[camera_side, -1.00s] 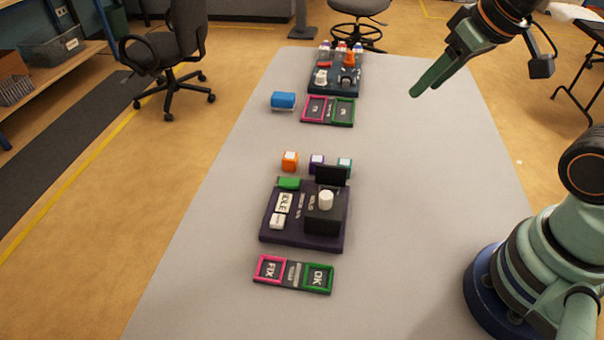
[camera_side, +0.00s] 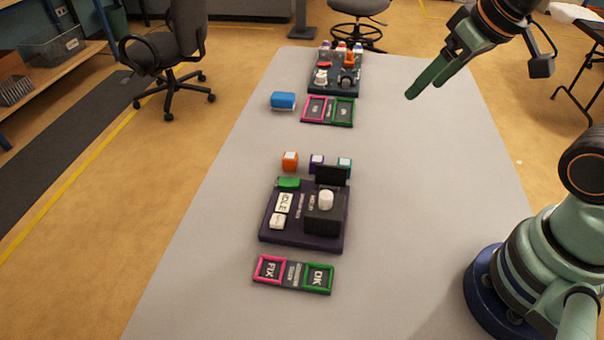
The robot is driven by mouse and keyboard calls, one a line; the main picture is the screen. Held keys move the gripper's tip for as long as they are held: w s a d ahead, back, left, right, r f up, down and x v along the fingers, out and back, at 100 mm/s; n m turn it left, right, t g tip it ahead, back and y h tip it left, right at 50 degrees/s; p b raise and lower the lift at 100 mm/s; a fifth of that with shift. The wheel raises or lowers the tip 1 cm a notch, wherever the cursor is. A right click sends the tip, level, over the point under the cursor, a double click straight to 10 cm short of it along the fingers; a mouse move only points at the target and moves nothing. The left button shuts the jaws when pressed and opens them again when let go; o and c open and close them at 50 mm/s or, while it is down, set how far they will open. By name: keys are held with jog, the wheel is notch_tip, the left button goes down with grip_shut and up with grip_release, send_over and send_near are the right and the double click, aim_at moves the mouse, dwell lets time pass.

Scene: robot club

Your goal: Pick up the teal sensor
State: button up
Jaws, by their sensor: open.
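The teal sensor (camera_side: 345,163) is a small cube with a pale top. It stands on the grey table just behind the dark screen of the purple device, at the right end of a row of three cubes. The screen hides its lower part. The purple sensor (camera_side: 317,161) and the orange sensor (camera_side: 290,161) stand to its left. My gripper (camera_side: 411,94) is up at the right, above the table and well away from the teal sensor. Its green fingers point down and left. It is open, with nothing visible between the fingers.
The purple device (camera_side: 285,235) with a black block and white knob stands in front of the sensors. A FIX/OK tray (camera_side: 293,289) lies nearer. Farther back are another tray (camera_side: 329,125), a blue block (camera_side: 283,100) and a second device (camera_side: 327,87). The table's right half is clear.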

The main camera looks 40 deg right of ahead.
jog(key=w+n, duration=0.1)
jog(key=n, duration=0.1)
jog(key=n+g, duration=0.6)
jog(key=n, duration=1.9)
send_over(345, 162)
notch_tip(345, 162, down, 13)
notch_tip(345, 162, down, 6)
jog(key=shift+s+a+r, duration=0.1)
jog(key=shift+s+r, duration=0.05)
jog(key=shift+r, duration=0.1)
jog(key=shift+w+f, duration=0.2)
jog(key=shift+f, duration=2.7)
jog(key=shift+c, duration=0.3)
grip_shut()
